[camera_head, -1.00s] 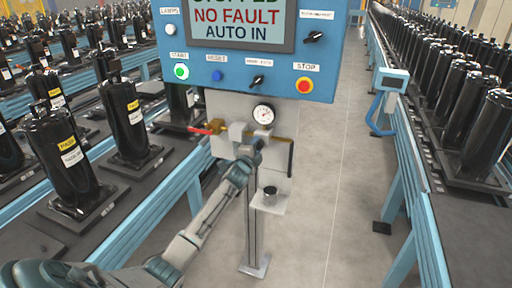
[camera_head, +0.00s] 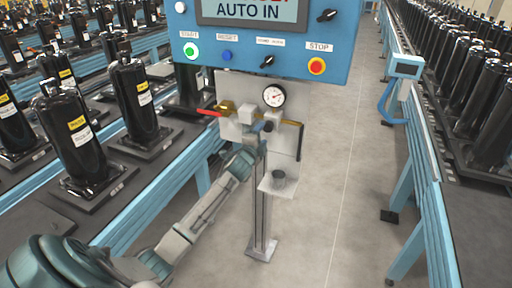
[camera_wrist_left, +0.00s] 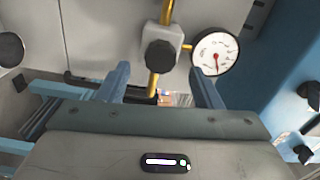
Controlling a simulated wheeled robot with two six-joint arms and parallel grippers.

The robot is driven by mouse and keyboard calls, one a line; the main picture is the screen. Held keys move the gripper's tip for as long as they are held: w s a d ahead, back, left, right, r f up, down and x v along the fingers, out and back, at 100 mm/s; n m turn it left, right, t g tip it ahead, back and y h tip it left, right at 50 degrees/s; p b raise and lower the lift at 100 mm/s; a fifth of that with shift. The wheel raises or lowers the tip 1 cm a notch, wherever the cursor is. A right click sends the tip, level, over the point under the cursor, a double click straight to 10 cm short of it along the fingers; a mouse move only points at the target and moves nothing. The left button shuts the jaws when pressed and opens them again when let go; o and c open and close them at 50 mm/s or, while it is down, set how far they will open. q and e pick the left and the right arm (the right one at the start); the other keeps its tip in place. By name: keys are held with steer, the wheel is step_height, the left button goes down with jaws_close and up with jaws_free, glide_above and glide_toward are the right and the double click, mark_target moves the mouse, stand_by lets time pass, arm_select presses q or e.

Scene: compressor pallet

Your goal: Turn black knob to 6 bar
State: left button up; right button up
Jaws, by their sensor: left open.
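The black knob (camera_wrist_left: 160,56) faces me on a grey regulator block in the left wrist view, with a brass pipe above and below it. My left gripper (camera_wrist_left: 160,88) is open; its two blue fingers lie either side of the knob's line, with the knob just beyond their tips and not gripped. In the head view my left gripper (camera_head: 262,133) is at the front of the regulator, and I cannot clearly tell the knob from the fingers. The round white gauge (camera_head: 273,96) sits just above; it also shows in the wrist view (camera_wrist_left: 215,52), its reading too small to tell.
A blue control panel (camera_head: 290,72) with buttons and switches hangs above the gauge. A red-handled valve (camera_head: 210,113) is left of the regulator. Conveyors with black compressors flank both sides; grey floor lies right.

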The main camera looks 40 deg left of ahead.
arm_select(q)
steer(key=b+v, duration=0.1)
steer(key=v, duration=0.5)
steer(key=shift+b, duration=0.4)
